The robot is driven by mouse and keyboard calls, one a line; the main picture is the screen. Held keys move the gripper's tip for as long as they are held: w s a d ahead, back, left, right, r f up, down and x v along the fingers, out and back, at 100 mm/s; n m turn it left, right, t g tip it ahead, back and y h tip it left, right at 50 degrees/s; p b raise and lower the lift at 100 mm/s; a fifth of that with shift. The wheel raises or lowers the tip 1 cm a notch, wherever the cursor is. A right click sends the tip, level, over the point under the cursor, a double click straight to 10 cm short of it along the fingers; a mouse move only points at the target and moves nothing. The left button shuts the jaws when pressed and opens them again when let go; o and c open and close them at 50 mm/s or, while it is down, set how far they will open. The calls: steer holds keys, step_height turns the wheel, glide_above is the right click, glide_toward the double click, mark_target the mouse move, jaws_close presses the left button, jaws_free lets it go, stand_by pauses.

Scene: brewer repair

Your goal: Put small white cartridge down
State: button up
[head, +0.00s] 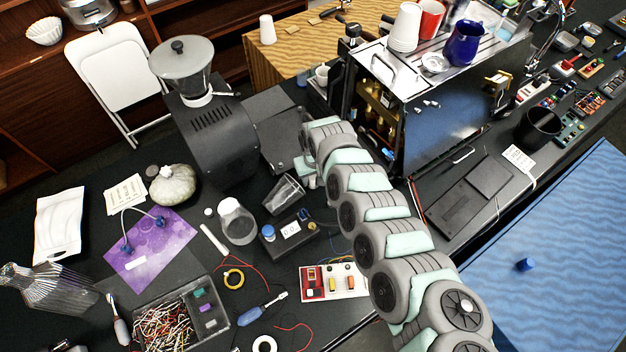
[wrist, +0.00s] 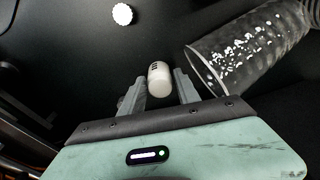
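The small white cartridge (wrist: 159,80), a short cylinder with dark marks on its side, sits between the two fingers of my gripper (wrist: 160,84) in the wrist view. In the head view my gripper (head: 304,172) is low over the black counter, between the grinder and the brewer. Its fingers and the cartridge are hard to make out there.
A white ribbed cap (wrist: 122,14) lies apart. The grinder (head: 215,135) and open brewer (head: 440,110) flank the arm.

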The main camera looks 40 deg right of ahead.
jaws_close()
steer(key=shift+r, duration=0.1)
stand_by(0.3)
